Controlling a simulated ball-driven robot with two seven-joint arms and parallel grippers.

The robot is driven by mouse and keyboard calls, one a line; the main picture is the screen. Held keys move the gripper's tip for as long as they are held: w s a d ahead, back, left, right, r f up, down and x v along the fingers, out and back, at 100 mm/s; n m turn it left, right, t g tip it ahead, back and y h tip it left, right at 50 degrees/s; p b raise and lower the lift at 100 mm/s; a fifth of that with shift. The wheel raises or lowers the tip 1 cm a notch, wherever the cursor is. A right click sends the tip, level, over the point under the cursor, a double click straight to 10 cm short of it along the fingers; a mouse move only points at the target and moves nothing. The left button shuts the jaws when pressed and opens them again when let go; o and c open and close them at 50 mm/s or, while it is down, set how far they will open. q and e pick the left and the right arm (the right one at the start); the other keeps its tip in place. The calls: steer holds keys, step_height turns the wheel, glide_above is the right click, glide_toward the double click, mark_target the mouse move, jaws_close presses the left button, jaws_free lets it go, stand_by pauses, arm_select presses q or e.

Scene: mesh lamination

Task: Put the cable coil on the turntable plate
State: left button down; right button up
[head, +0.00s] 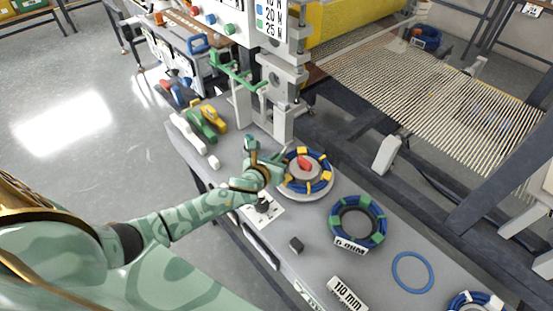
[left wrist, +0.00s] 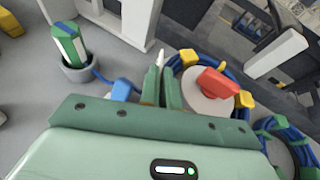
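A blue cable coil with yellow clips (head: 322,185) lies flat around a grey hub with a red knob (head: 304,162). Under it shows the pale rim of a round turntable plate (head: 308,200). The coil also shows in the left wrist view (left wrist: 188,58), around the hub. My left gripper (head: 278,160) is at the coil's left edge. In the left wrist view its fingers (left wrist: 161,75) are close together, with a narrow gap. The right finger covers part of the coil, so I cannot tell if they touch or grip it. My right gripper is not in view.
A blue coil with green clips (head: 336,228) lies right of the plate, by a label. A thin blue ring (head: 398,275), a small dark block (head: 296,244) and a "110 mm" sign (head: 347,294) lie nearer the front. A grey machine post (head: 281,95) rises behind.

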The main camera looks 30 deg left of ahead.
arm_select(q)
steer(key=shift+f, duration=0.1)
steer(key=c, duration=1.6)
jaws_free()
steer(key=shift+s+r, duration=0.25)
steer(key=shift+r, duration=0.05)
steer(key=shift+p+v, duration=1.4)
steer(key=shift+v, duration=4.3)
